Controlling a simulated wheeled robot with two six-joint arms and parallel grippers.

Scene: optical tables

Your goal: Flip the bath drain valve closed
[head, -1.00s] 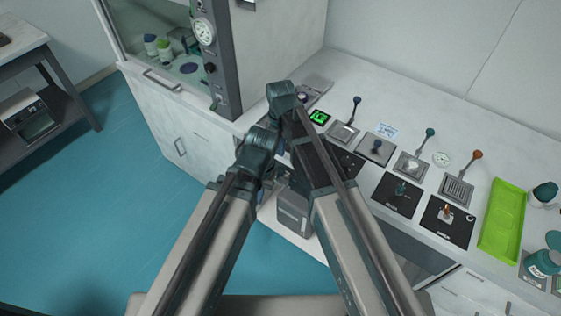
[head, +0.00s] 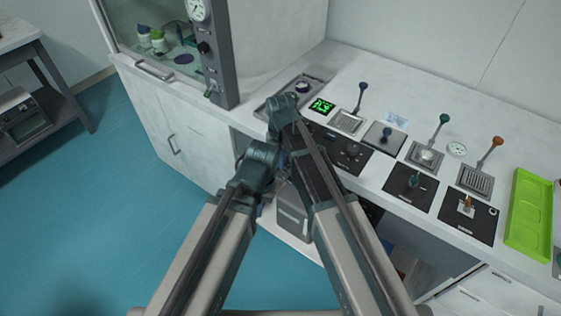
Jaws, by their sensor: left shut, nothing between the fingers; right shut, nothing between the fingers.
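I cannot tell for sure which part is the bath drain valve. On the bench, a grey tray-like unit with a dark round knob (head: 303,87) stands beside a green-lit display (head: 322,105). Black panels in front carry a small green handle (head: 415,179) and an orange handle (head: 467,201). Both my arms reach up the middle of the view, ending near the bench's left front edge. Their fingers are hidden behind the arm links.
A fume cupboard (head: 180,110) with a gauge (head: 198,10) stands at the left. A grey box (head: 292,212) sits under the bench front. A lime tray (head: 529,213) lies at the right. The blue floor (head: 90,220) at the left is clear.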

